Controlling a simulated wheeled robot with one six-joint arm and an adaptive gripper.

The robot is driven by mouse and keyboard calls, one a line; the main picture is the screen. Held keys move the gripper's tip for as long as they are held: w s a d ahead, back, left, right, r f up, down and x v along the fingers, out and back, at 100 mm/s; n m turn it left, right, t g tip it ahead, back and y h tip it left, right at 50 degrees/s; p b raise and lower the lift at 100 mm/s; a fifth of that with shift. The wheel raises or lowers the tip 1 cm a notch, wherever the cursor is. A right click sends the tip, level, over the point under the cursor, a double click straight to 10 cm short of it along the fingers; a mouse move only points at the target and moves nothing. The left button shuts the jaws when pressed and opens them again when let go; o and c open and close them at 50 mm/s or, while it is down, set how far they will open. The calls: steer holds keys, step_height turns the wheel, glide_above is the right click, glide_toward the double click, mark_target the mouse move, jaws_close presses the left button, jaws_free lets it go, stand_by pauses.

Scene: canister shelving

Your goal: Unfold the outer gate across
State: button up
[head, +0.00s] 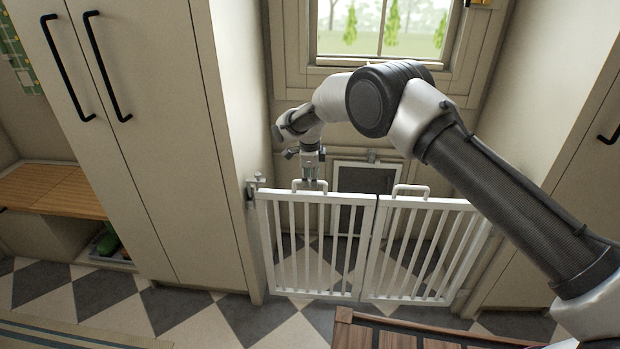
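The white slatted gate has two panels joined near the middle of the opening. The left panel (315,197) reaches close to the left cabinet, beside a metal latch fitting (256,183). The right panel (430,203) reaches toward the right cabinet, its far end partly behind my arm. Each panel has a loop handle on its top rail: a left handle (298,184) and a right handle (411,188). My gripper (311,178) points down at the left handle and overlaps it in view. The fingers are too small to show whether they grip it.
Tall cabinets (150,120) stand left of the gate, with a wooden bench (60,190) farther left. A pet door (362,185) and window (385,30) are behind the gate. A dark wooden slatted piece (400,335) lies at the front.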

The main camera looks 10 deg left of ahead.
steer(key=shift+s, duration=0.1)
step_height(320, 180, up, 12)
steer(key=s, duration=0.2)
steer(key=shift+f, duration=0.15)
steer(key=shift+s+d, duration=0.1)
